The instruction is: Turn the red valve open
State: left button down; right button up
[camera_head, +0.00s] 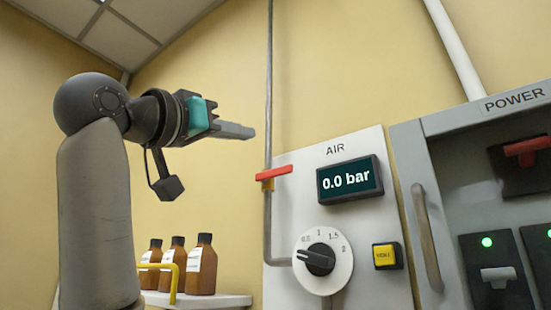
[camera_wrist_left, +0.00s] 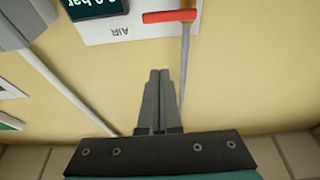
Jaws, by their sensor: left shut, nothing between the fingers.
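The red valve (camera_head: 274,173) is a flat red lever on a thin vertical pipe, left of the AIR panel. In the head view the lever lies crosswise to the pipe, nearly level. It also shows at the top of the left wrist view (camera_wrist_left: 170,15), crosswise to the pipe there. My left gripper (camera_head: 252,132) is above and left of the lever in the head view, apart from it. Its fingers are together with nothing between them, and they also show in the left wrist view (camera_wrist_left: 160,72). My right gripper is not in view.
The AIR panel (camera_head: 375,262) carries a display (camera_head: 349,180) reading 0.0 bar, a dial (camera_head: 322,260) and a yellow button (camera_head: 386,256). A grey POWER cabinet (camera_head: 408,150) stands at the right. Brown bottles (camera_head: 202,268) stand on a shelf (camera_head: 240,300) at the lower left.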

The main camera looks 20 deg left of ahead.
pick_arm(q)
notch_tip(320, 180, up, 4)
jog(key=f+p, duration=0.1)
jog(key=p, duration=0.4)
send_over(275, 174)
jog(key=s, duration=0.3)
jog(key=shift+w+d+f, duration=0.15)
jog(key=shift+f, duration=0.8)
jog(key=shift+w+d+f, duration=0.1)
jog(key=shift+d+f, duration=0.05)
jog(key=shift+f, duration=0.8)
jog(key=shift+s, duration=0.1)
